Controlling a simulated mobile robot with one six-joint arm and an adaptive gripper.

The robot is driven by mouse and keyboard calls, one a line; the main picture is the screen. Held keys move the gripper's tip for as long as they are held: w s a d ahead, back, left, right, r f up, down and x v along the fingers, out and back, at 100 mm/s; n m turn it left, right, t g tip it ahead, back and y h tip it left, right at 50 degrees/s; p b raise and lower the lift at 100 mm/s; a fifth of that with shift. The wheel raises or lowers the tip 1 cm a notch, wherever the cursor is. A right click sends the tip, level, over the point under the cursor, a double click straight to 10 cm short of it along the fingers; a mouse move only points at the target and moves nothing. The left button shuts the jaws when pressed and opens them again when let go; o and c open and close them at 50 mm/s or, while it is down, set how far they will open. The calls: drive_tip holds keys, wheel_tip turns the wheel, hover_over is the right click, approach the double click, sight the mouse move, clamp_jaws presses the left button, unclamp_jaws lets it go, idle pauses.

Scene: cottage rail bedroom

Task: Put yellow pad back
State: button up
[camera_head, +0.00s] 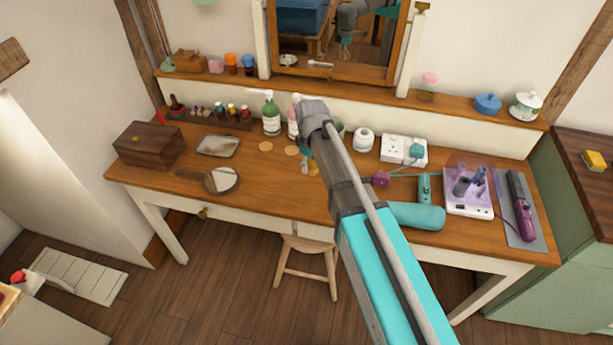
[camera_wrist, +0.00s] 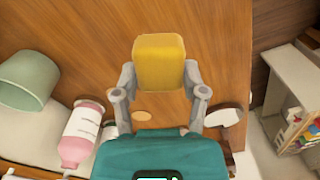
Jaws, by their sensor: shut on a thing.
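A yellow pad (camera_wrist: 160,62), block-like with rounded corners, is held between the two fingers of my gripper (camera_wrist: 160,78) in the wrist view. The gripper is shut on it, over the wooden desk top. In the head view my arm reaches across the desk (camera_head: 270,190) and largely hides the gripper; a small yellow patch (camera_head: 313,169) shows beside the arm's end. I cannot tell the exact height of the pad above the desk.
Round tan discs (camera_head: 266,146) lie near the green pump bottle (camera_head: 271,115) and pink bottle (camera_wrist: 80,135). A hand mirror (camera_head: 222,180) and wooden box (camera_head: 149,145) are at left. A hair dryer (camera_head: 415,215) is at right. Another yellow block (camera_head: 597,161) lies on the green cabinet.

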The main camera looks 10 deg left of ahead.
drive_tip(key=b, duration=0.4)
hover_over(306, 177)
drive_tip(key=shift+s+d+f, duration=0.1)
drive_tip(key=shift+s+f, duration=0.05)
drive_tip(key=shift+f, duration=0.55)
drive_tip(key=shift+s+d+f, duration=0.1)
drive_tip(key=shift+s+f, duration=0.05)
drive_tip(key=shift+f, duration=0.6)
drive_tip(key=shift+s+d+f, duration=0.1)
drive_tip(key=shift+s+f, duration=0.05)
drive_tip(key=shift+f, duration=0.55)
drive_tip(key=shift+w+a+f+b, duration=0.2)
drive_tip(key=shift+w+f+b, duration=0.2)
drive_tip(key=shift+f, duration=0.2)
wheel_tip(306, 177, down, 3)
drive_tip(key=b, duration=0.2)
drive_tip(key=shift+r+b, duration=0.1)
drive_tip(key=shift+b, duration=0.3)
drive_tip(key=o, duration=1)
wheel_tip(306, 177, up, 12)
drive_tip(key=p, duration=1.2)
drive_tip(key=shift+d, duration=0.1)
